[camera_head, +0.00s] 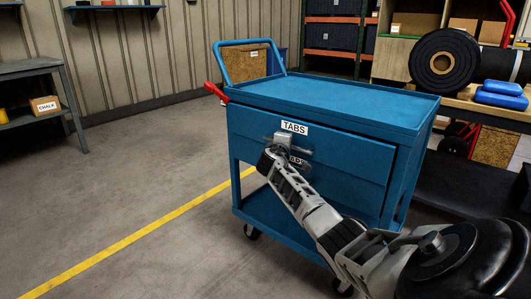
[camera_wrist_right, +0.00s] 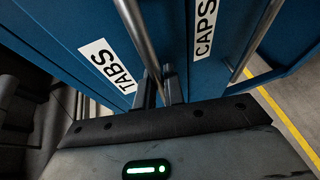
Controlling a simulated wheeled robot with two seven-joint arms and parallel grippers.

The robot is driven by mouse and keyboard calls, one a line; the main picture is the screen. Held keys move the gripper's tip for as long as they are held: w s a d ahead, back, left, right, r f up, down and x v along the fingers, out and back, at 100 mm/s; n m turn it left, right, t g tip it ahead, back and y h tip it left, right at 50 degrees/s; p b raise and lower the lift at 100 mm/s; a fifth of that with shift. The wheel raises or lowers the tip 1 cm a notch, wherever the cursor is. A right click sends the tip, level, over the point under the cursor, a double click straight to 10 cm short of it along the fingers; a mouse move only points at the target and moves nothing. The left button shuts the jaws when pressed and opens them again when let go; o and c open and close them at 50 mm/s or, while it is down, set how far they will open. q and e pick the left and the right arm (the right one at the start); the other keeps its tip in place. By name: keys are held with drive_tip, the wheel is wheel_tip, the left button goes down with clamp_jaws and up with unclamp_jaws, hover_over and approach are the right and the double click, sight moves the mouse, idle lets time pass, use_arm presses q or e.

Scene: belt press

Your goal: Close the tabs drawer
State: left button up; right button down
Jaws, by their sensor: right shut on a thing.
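The tabs drawer (camera_head: 345,150) is the upper drawer of a blue cart, with a white TABS label (camera_head: 294,127). Its front seems to stand out from the cart body, with a dark gap along its right edge. My right gripper (camera_head: 284,139) is at the drawer's front, just below the label. In the right wrist view, my right gripper (camera_wrist_right: 159,88) is shut on the drawer's metal bar handle (camera_wrist_right: 138,32). The TABS label (camera_wrist_right: 107,66) is beside it there. My left gripper is in neither view.
A lower drawer with a CAPS label (camera_wrist_right: 205,28) and its own bar handle (camera_wrist_right: 257,38) is close beside my gripper. The cart's blue top (camera_head: 335,100) is bare. Open floor (camera_head: 150,190) lies left; a shelf with a black roll (camera_head: 443,63) stands at right.

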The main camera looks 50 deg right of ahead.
drive_tip(key=shift+d, duration=0.65)
drive_tip(key=c, duration=1.5)
unclamp_jaws()
drive_tip(key=shift+a, duration=0.1)
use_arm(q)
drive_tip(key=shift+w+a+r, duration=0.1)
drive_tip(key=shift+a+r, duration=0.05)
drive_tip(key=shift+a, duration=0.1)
use_arm(e)
drive_tip(key=shift+s+a+r+p, duration=0.15)
drive_tip(key=shift+a+r+p, duration=0.05)
drive_tip(key=shift+a+p, duration=0.25)
use_arm(q)
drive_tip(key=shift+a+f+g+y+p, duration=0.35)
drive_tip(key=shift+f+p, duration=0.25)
drive_tip(key=shift+p, duration=0.2)
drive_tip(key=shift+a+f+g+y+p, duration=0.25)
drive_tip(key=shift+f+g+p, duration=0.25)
drive_tip(key=shift+p, duration=0.3)
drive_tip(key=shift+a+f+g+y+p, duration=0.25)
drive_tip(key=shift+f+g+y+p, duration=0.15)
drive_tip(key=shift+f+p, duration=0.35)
use_arm(e)
drive_tip(key=v, duration=1.5)
drive_tip(key=shift+f, duration=0.2)
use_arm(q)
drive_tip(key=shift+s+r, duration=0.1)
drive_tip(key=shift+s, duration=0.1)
